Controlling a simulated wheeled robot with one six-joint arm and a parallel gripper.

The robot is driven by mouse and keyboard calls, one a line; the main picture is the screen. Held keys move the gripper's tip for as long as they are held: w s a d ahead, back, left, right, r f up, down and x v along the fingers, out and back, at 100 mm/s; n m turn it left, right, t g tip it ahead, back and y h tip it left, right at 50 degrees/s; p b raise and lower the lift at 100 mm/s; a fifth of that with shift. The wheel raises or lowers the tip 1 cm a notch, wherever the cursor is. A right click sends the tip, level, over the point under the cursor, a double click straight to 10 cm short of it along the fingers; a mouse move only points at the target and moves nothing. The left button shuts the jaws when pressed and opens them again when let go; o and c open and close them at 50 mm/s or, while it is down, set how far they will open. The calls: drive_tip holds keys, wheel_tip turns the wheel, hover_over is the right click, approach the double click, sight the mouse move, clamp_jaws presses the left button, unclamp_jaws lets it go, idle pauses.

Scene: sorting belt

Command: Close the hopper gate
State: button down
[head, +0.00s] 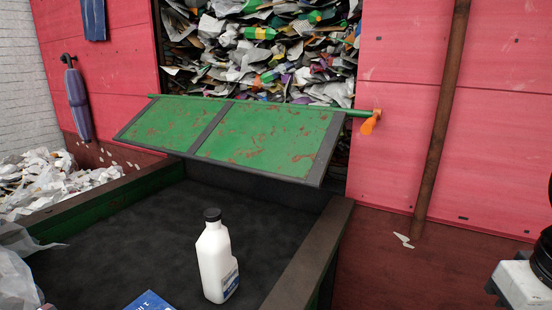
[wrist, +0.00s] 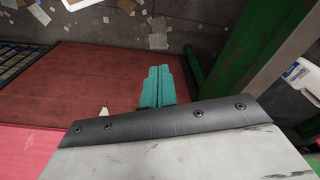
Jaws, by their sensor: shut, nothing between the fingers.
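The hopper gate (head: 262,135) is a green, rust-flecked panel with dark strips, in the head view's middle. It hangs from a green rod along its top edge and is swung outward, tilted over the belt. Behind it the hopper opening shows packed waste (head: 265,45). An orange handle (head: 370,122) sits on the rod's right end, against the pink wall. My gripper (wrist: 158,70), with teal fingers, shows in the wrist view; its fingers are together with nothing between them. It is apart from the gate, which I cannot make out in the wrist view. The fingers are outside the head view.
A white bottle (head: 216,258) stands on the dark belt (head: 120,235), near a blue item (head: 150,300). The belt's frame (head: 318,255) edges it on the right. A brown pipe (head: 440,120) runs up the right wall. Scraps (head: 60,180) pile at left. Floor right of the belt looks mostly clear.

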drive_tip(key=shift+w, duration=0.15)
drive_tip(key=w+a+r+n, duration=0.2)
drive_tip(key=w+a+r, duration=0.25)
drive_tip(key=w, duration=0.25)
drive_tip(key=w+a+r+n+t, duration=0.1)
drive_tip(key=w+a+r+n, duration=0.25)
drive_tip(key=w+r, duration=0.2)
drive_tip(key=w+a+r+n, duration=0.2)
drive_tip(key=w+a+r, duration=0.2)
drive_tip(key=w, duration=0.3)
drive_tip(key=w+a+r+n+y, duration=0.1)
drive_tip(key=w+a+r+n, duration=0.1)
drive_tip(key=w+a, duration=0.4)
drive_tip(key=w+a+r+n+t+y, duration=0.1)
drive_tip(key=w+a, duration=0.5)
drive_tip(key=a, duration=0.8)
drive_tip(key=r+n, duration=0.1)
drive_tip(key=n, duration=0.1)
drive_tip(key=shift+w+n, duration=0.35)
drive_tip(key=shift+w, duration=0.05)
